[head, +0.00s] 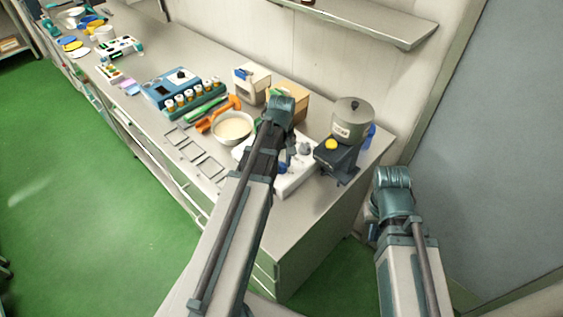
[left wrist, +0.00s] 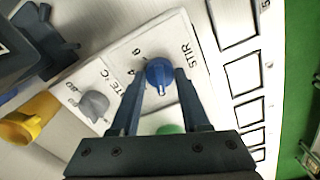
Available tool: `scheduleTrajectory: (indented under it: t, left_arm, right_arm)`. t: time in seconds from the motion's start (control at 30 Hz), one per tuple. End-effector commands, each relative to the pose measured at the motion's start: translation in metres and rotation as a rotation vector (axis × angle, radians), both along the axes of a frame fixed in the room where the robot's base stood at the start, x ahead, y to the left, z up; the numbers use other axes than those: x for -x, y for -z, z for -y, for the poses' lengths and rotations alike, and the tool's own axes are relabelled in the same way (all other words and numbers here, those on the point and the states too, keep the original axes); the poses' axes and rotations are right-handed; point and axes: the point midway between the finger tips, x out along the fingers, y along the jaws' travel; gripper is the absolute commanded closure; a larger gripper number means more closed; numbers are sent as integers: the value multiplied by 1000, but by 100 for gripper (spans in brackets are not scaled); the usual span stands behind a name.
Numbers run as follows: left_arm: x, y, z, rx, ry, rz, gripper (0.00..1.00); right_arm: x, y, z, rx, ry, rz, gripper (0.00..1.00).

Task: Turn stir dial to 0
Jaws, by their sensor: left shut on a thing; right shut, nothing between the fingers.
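The stir dial (left wrist: 159,73) is a round blue knob on a white control panel (left wrist: 128,48), beside the printed word STIR. Numbers 4 and 6 show near it; a white mark is on its face. My left gripper (left wrist: 162,80) is shut on the dial, one finger on each side. In the head view my left gripper (head: 287,158) is over the white box (head: 295,180) on the bench, and my arm hides the dial. My right gripper (head: 373,236) hangs beyond the bench's right end, shut and mostly hidden by its arm.
A grey temperature knob (left wrist: 94,104) and a green button (left wrist: 171,129) sit close to the dial. A bowl (head: 233,127) and orange scoop (head: 217,116) lie left. A shelf (head: 370,22) hangs above.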

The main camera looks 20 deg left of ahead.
Motion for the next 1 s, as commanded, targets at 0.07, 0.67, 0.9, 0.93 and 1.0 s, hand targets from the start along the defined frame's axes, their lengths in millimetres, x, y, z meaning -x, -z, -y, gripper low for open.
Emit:
scheduleTrajectory:
  t: [0.07,0.67,0.9,0.93,1.0]
  left_arm:
    - [0,0,0,0,-8,0,100]
    - [0,0,0,0,-11,0,24]
    - [0,0,0,0,-10,0,24]
    - [0,0,0,0,-10,0,24]
    - [0,-2,0,0,-10,0,24]
  right_arm:
    - [0,0,0,0,0,0,100]
    - [0,0,0,0,0,0,100]
    - [0,0,0,0,0,0,100]
    - [0,0,0,0,0,0,100]
    - [0,-2,0,0,0,0,100]
